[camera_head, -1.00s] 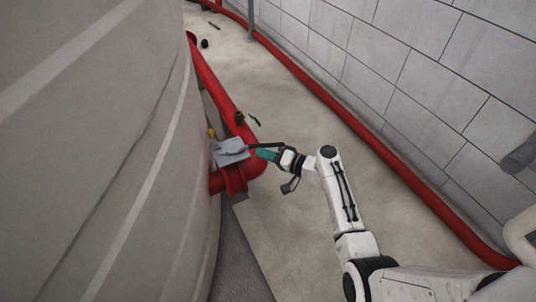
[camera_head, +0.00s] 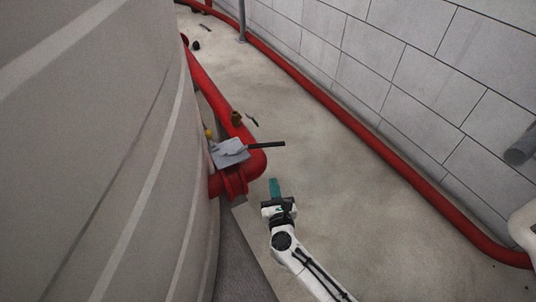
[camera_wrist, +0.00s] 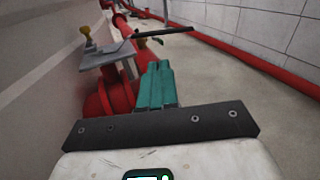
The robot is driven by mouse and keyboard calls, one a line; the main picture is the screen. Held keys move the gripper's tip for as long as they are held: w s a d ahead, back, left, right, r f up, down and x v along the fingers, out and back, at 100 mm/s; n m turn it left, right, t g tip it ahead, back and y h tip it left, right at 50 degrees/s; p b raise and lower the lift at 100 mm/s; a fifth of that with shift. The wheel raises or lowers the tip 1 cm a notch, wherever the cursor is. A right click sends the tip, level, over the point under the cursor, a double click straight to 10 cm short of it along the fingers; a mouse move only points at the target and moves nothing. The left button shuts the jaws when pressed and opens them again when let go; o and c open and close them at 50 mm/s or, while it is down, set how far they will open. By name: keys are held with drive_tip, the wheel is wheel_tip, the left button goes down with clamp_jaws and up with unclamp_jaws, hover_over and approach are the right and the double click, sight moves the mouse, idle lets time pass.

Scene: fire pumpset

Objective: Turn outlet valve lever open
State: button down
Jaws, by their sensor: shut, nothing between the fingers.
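The outlet valve lever (camera_head: 267,144) is a dark bar. It sticks out to the right from a grey valve body (camera_head: 230,152) on the red pipe beside the tank. The lever also shows in the wrist view (camera_wrist: 163,33), running across the top above my fingers. My gripper (camera_head: 274,183) has teal fingers and is below the lever's outer part in the head view, apart from it. In the wrist view the fingers (camera_wrist: 157,82) are together and empty, pointing toward the lever, with the red flange (camera_wrist: 115,93) to their left.
A large grey tank (camera_head: 90,150) fills the left side. A red pipe (camera_head: 340,110) runs along the block wall on the right. The floor (camera_head: 330,170) between is clear. A small yellow-handled valve (camera_head: 209,134) sits behind the grey body.

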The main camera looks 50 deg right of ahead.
drive_tip(key=b, duration=0.3)
approach(269, 143)
drive_tip(key=shift+m, duration=0.4)
drive_tip(key=x, duration=0.5)
drive_tip(key=shift+w+f, duration=0.1)
drive_tip(key=shift+w, duration=0.3)
drive_tip(key=b+x, duration=0.2)
drive_tip(key=x, duration=0.4)
drive_tip(key=shift+s+d+f+b, duration=0.1)
drive_tip(key=shift+d+b, duration=0.1)
drive_tip(key=shift+b, duration=0.2)
drive_tip(key=shift+r, duration=0.2)
drive_tip(key=shift+d, duration=0.1)
